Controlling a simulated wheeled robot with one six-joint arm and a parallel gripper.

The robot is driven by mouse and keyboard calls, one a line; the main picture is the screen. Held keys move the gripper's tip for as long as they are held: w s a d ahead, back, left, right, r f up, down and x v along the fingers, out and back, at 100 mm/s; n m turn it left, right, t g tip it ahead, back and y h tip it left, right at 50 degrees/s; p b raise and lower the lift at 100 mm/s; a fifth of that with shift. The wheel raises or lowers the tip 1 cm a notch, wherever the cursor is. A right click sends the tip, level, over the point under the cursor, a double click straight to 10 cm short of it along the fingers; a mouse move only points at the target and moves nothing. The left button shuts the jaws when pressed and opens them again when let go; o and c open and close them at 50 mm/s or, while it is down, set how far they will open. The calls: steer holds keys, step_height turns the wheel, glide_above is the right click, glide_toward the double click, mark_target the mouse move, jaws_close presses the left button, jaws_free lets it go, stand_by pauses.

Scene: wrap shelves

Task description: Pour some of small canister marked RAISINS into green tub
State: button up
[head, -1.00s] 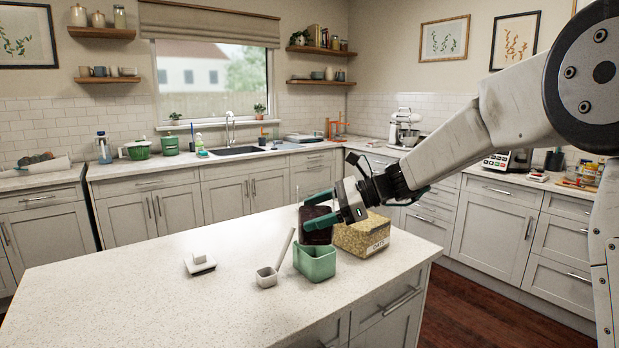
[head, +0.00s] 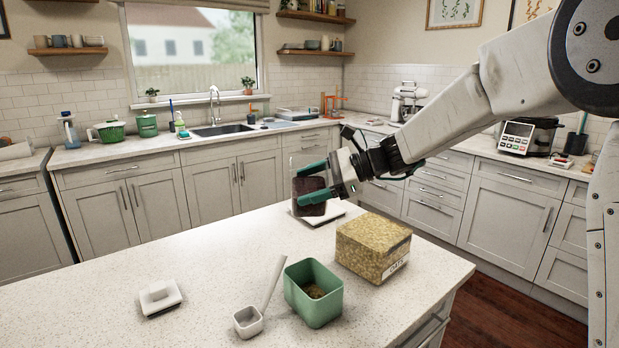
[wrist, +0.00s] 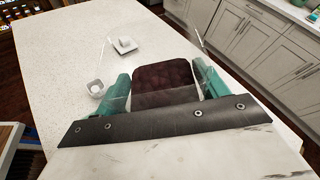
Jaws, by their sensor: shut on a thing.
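My gripper (head: 318,183) is shut on a clear canister (head: 308,163) of dark raisins. The canister looks upright, just above or on a flat white thing (head: 331,214) at the island's far side; I cannot tell if they touch. Its marking is not readable. In the wrist view, the dark contents (wrist: 165,82) sit between my green fingers. The green tub (head: 318,306) stands open on the island, in front of the canister and apart from it, with some brownish contents at its bottom. I cannot make out the tub in the wrist view.
A block-shaped container marked OATS (head: 373,250) stands right of the tub. A white scoop (head: 248,320) with a long handle lies close to the tub's left. A white knobbed lid (head: 160,296) lies farther left. The island top (head: 215,260) is clear between the lid and canister.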

mark_target(317, 215)
steer(key=f, duration=0.2)
steer(key=s+f+n+t, duration=0.1)
steer(key=f, duration=0.2)
steer(key=f+n, duration=0.1)
steer(key=f, duration=0.1)
steer(key=shift+s+a+f+t, duration=0.1)
steer(key=shift+s+f+t, duration=0.05)
steer(key=shift+s+t, duration=0.15)
steer(key=shift+s+f+n+t+y, duration=0.45)
steer(key=shift+f+n+t, duration=0.1)
steer(key=shift+n, duration=0.35)
steer(key=shift+s+d+f, duration=0.1)
steer(key=shift+d+f, duration=0.1)
steer(key=shift+f+n+t, duration=0.25)
steer(key=shift+n+t, duration=0.1)
steer(key=shift+n, duration=0.55)
steer(key=shift+s+f+n+t+y, duration=0.15)
steer(key=shift+s+n+t+y, duration=0.15)
steer(key=shift+n, duration=0.5)
steer(key=shift+s+f+n+t+y, duration=0.2)
steer(key=shift+n+t+y, duration=0.2)
steer(key=shift+n, duration=0.4)
stand_by(1.8)
